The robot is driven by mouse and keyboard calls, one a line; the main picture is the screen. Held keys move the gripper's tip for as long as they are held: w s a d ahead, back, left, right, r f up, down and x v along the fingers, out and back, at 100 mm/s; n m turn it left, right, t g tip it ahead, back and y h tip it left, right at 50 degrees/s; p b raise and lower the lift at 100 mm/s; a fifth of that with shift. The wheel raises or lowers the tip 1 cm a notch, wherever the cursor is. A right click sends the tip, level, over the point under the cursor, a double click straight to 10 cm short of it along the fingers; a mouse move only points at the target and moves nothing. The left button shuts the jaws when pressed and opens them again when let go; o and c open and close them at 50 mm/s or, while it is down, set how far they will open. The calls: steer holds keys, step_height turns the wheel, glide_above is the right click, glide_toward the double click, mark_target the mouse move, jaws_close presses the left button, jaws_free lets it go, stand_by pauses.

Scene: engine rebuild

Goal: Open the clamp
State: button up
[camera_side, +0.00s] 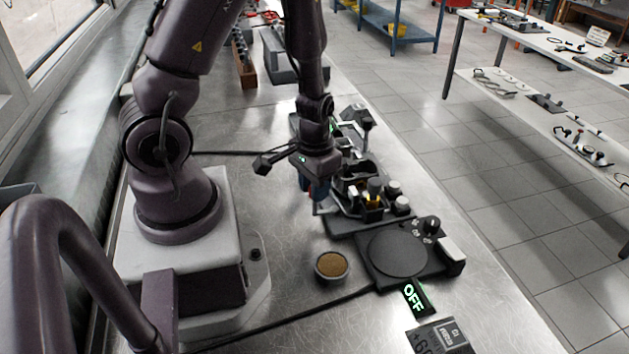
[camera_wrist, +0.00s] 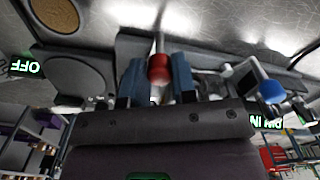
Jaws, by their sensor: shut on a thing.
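My gripper (camera_wrist: 158,80) has blue fingers, one on each side of a red ball knob (camera_wrist: 159,68), and is shut on it. The knob sits at the end of a thin metal rod that joins a dark fixture plate (camera_wrist: 125,45). It looks like the clamp's handle. In the side view my gripper (camera_side: 314,188) points down at the near left edge of the black clamp fixture (camera_side: 345,222). The knob is mostly hidden there by the fingers, and I cannot tell the clamp's jaw position.
A black round plate unit (camera_side: 398,252) with a lit OFF sign (camera_side: 412,297) stands in front of the fixture. A small cup of brown material (camera_side: 331,265) sits left of it. A blue ball knob (camera_wrist: 271,92) is to the right in the wrist view.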

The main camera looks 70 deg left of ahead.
steer(key=shift+w+d+n, duration=0.15)
steer(key=shift+d+n, duration=0.35)
steer(key=shift+n, duration=0.95)
steer(key=shift+w+d+n, duration=0.2)
steer(key=shift+d+n, duration=0.35)
steer(key=shift+n, duration=0.95)
steer(key=shift+w+d+n, duration=0.15)
steer(key=shift+d+n, duration=0.35)
steer(key=shift+n, duration=0.95)
steer(key=o, duration=0.9)
steer(key=shift+o, duration=0.2)
steer(key=shift+r, duration=0.15)
step_height(320, 180, up, 13)
